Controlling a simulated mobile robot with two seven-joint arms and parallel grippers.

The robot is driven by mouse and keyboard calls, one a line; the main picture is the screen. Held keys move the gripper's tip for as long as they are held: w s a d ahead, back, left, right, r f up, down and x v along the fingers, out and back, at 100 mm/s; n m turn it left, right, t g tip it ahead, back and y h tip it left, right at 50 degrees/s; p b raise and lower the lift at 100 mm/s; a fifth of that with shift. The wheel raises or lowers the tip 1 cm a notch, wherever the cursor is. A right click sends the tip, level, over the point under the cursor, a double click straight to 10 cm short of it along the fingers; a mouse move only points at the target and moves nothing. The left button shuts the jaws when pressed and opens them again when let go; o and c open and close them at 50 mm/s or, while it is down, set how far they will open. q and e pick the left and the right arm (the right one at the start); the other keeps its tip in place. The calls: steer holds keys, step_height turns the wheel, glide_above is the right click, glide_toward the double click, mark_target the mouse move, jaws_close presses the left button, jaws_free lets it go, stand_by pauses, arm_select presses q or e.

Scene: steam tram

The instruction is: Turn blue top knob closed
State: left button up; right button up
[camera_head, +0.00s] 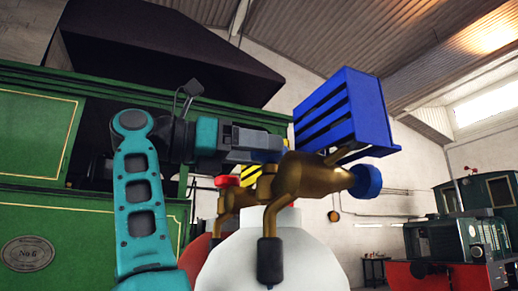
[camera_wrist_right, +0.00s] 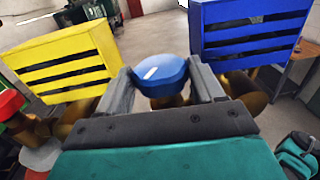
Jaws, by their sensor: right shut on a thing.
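The blue top knob (camera_wrist_right: 161,72) is a round blue cap with a small white mark, seen in the right wrist view. My right gripper (camera_wrist_right: 160,84) has one finger on each side of it and is shut on it. In the head view my right gripper (camera_head: 268,146) reaches across to the brass valve (camera_head: 312,177), and the top knob is mostly hidden at its fingertips. A second blue knob (camera_head: 366,180) sticks out at the valve's right end. A slatted blue box (camera_head: 340,108) stands above the valve.
A slatted yellow box (camera_wrist_right: 62,62) and a red knob (camera_wrist_right: 9,104) are close beside the gripper in the wrist view. A white rounded body (camera_head: 258,255) is below the valve. The green tram side (camera_head: 35,135) is at left.

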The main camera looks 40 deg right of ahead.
steer(key=shift+w+d+m+g+y, duration=0.1)
steer(key=shift+m+g+y, duration=0.45)
steer(key=shift+g, duration=0.35)
steer(key=shift+w+m+g+y, duration=0.1)
steer(key=shift+m+g+y, duration=0.25)
steer(key=shift+m+g, duration=0.45)
steer(key=shift+w+m+g+y, duration=0.1)
steer(key=shift+m+g+y, duration=0.3)
steer(key=shift+g, duration=0.2)
steer(key=o, duration=0.8)
steer(key=shift+c, duration=0.2)
